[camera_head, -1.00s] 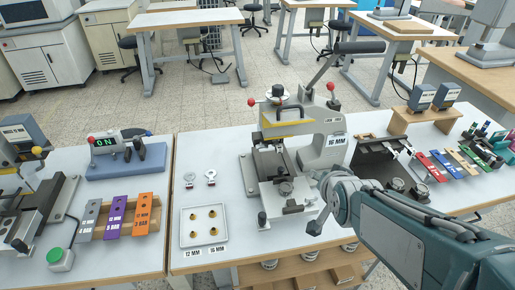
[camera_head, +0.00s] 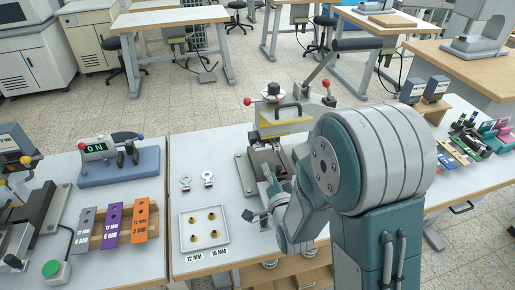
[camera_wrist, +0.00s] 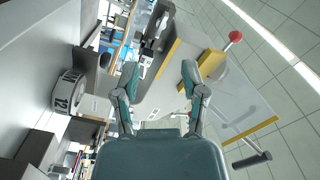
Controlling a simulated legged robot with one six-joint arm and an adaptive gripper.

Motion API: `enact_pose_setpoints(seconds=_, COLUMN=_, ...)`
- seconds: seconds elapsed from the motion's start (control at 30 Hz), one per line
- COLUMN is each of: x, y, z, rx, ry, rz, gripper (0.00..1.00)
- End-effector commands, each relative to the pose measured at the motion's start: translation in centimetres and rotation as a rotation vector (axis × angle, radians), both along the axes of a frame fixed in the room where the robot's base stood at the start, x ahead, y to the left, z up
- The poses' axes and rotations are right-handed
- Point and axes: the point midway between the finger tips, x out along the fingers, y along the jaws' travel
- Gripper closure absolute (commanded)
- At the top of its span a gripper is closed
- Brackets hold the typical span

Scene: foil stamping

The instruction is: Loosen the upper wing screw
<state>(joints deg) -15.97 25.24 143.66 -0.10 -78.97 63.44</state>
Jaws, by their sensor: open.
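The stamping press (camera_head: 268,128) stands on the middle table, with a dark knob on top, a black handle and red ball knobs at its sides. I cannot pick out the upper wing screw in either view; my arm covers much of the press's right and lower parts in the head view. My gripper (camera_head: 261,197) is in front of the press, its fingers apart and empty. In the wrist view my gripper (camera_wrist: 158,73) is open, with the press's pale body and black handle (camera_wrist: 158,28) beyond the fingertips.
A white tray (camera_head: 226,240) with several brass pieces lies left of my gripper. Further left are the ON box (camera_head: 118,167) and labelled bars (camera_head: 139,222). In the wrist view, a red ball (camera_wrist: 235,37) is at the upper right and a part marked 12 (camera_wrist: 67,92) at left.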

Motion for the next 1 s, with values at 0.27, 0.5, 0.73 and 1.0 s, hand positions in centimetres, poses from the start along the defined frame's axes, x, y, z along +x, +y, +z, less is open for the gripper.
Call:
enact_pose_setpoints(seconds=0.27, x=4.2, y=1.4, z=0.0, rx=-0.003, ry=-0.002, rz=0.0, gripper=0.45)
enact_pose_setpoints(seconds=0.5, x=8.2, y=2.6, z=0.0, rx=-0.005, ry=-0.001, rz=0.0, gripper=0.45)
enact_pose_setpoints(seconds=0.73, x=10.0, y=3.0, z=0.0, rx=-0.005, ry=-0.001, rz=0.0, gripper=0.45)
enact_pose_setpoints(seconds=1.0, x=10.1, y=3.1, z=0.0, rx=-0.005, ry=-0.001, rz=0.0, gripper=0.49)
